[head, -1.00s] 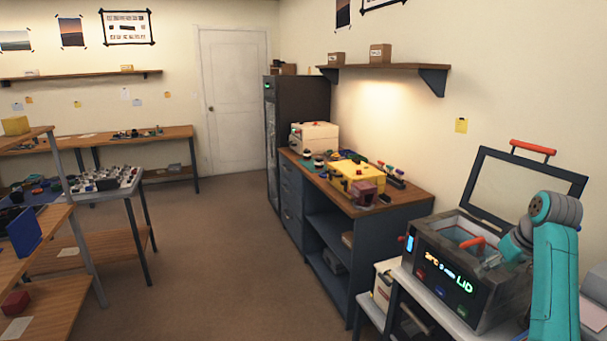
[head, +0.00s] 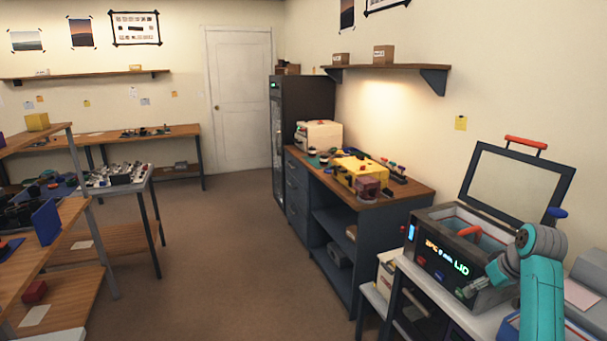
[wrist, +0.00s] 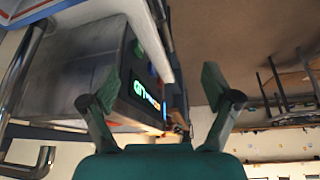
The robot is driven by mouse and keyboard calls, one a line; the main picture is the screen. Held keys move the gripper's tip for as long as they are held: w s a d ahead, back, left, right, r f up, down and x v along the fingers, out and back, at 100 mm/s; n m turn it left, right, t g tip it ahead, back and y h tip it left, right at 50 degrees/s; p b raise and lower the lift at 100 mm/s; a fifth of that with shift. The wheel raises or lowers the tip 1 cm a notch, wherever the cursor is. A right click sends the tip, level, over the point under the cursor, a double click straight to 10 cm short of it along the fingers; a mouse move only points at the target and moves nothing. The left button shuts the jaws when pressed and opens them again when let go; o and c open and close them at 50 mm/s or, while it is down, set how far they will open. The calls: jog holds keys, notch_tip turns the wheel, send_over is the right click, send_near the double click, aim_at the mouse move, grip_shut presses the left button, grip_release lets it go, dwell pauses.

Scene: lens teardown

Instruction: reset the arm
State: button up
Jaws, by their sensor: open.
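My teal arm is at the lower right of the head view. Its gripper (head: 478,286) is beside the front right of the grey machine (head: 432,262), near its lit display. In the wrist view my gripper (wrist: 160,95) has its two fingers spread wide with nothing between them. The machine's display (wrist: 148,98) shows there on its side, left of centre. The machine's lid (head: 515,185) stands raised, with a red handle on top. A red-orange handle (head: 470,231) sits at the open tank.
The machine stands on a light bench (head: 425,290) at the right wall. A wooden-topped counter (head: 400,195) holds a yellow box (head: 358,172) and small parts. Work tables (head: 65,215) line the left. The brown floor (head: 230,240) between is clear.

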jog(key=s+a+f+t, duration=0.1)
jog(key=s+a+f, duration=0.15)
jog(key=f, duration=0.45)
jog(key=s+a+f+m, duration=0.1)
jog(key=s+a+f, duration=0.1)
jog(key=a+f, duration=0.35)
jog(key=s+a+f+t, duration=0.1)
jog(key=s+a+f, duration=0.15)
jog(key=f, duration=0.55)
jog(key=s+a+f+t+h, duration=0.1)
jog(key=s+a+f, duration=0.4)
jog(key=s, duration=0.3)
jog(key=s+a+f+t+h, duration=0.1)
jog(key=s+a+f, duration=0.35)
jog(key=s, duration=0.35)
jog(key=s+a+r+t, duration=0.2)
jog(key=s+a, duration=0.1)
jog(key=s, duration=0.7)
jog(key=s+a+r+t, duration=0.1)
jog(key=s+a+r, duration=0.15)
jog(key=s, duration=0.85)
jog(key=s+a+r+t+y, duration=0.1)
jog(key=s+a+r+t, duration=0.1)
jog(key=s+r, duration=1.1)
jog(key=shift+s+a+r+t, duration=0.35)
jog(key=shift+a+r, duration=0.35)
jog(key=shift+r, duration=0.5)
